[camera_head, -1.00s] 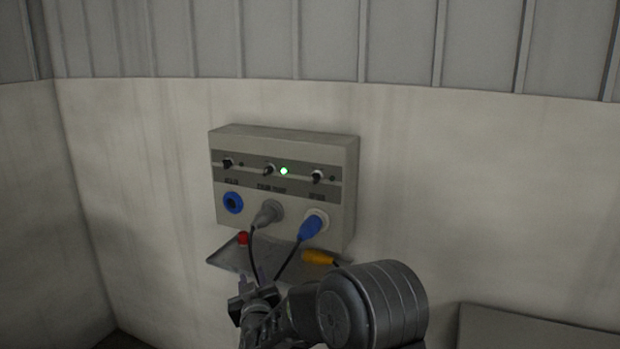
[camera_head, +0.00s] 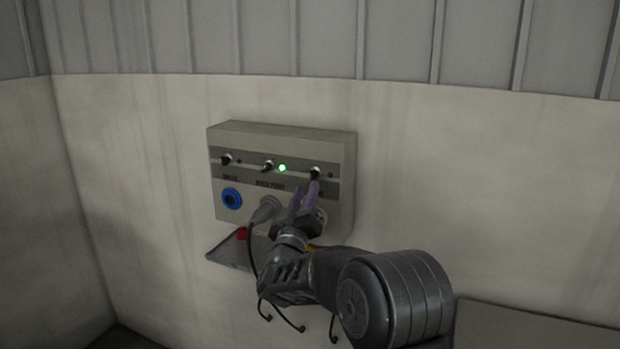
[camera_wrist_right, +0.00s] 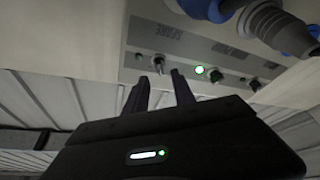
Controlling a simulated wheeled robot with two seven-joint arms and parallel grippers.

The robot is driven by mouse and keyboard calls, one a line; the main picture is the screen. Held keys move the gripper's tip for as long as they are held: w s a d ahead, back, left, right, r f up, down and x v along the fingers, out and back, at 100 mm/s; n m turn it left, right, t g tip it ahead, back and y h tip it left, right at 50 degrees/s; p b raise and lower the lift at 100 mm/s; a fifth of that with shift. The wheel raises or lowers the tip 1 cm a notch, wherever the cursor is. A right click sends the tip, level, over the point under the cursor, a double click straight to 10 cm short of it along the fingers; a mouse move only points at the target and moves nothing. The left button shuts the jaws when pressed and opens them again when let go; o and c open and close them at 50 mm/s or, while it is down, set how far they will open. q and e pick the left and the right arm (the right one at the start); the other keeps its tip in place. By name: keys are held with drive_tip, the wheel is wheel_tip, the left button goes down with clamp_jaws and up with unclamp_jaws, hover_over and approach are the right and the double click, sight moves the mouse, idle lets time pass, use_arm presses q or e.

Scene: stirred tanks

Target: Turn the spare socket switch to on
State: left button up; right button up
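The spare socket switch (camera_head: 315,173) is the small dark knob at the right of the grey box's switch row. It also shows in the right wrist view (camera_wrist_right: 158,63), where the box appears upside down. My right gripper (camera_head: 305,191) is in front of the box, just below this knob in the head view. Its two fingers (camera_wrist_right: 158,82) are apart, and in the wrist view the knob lies between and just beyond their tips. I cannot tell whether they touch it. The gripper hides most of the spare socket and label. My left gripper is out of view.
The box has a middle switch (camera_head: 267,166) beside a lit green lamp (camera_head: 282,168), and a left switch (camera_head: 225,160). Below are a blue socket (camera_head: 232,198) and a grey plug (camera_head: 267,209) with a cable. A shelf (camera_head: 228,254) with a red item (camera_head: 241,233) juts out underneath.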

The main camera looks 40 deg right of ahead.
sight(311, 177)
drive_tip(key=p+x, duration=0.1)
drive_tip(key=x, duration=0.4)
drive_tip(key=shift+w+d, duration=0.15)
drive_tip(key=shift+d, duration=0.05)
drive_tip(key=shift+c, duration=0.5)
clamp_jaws()
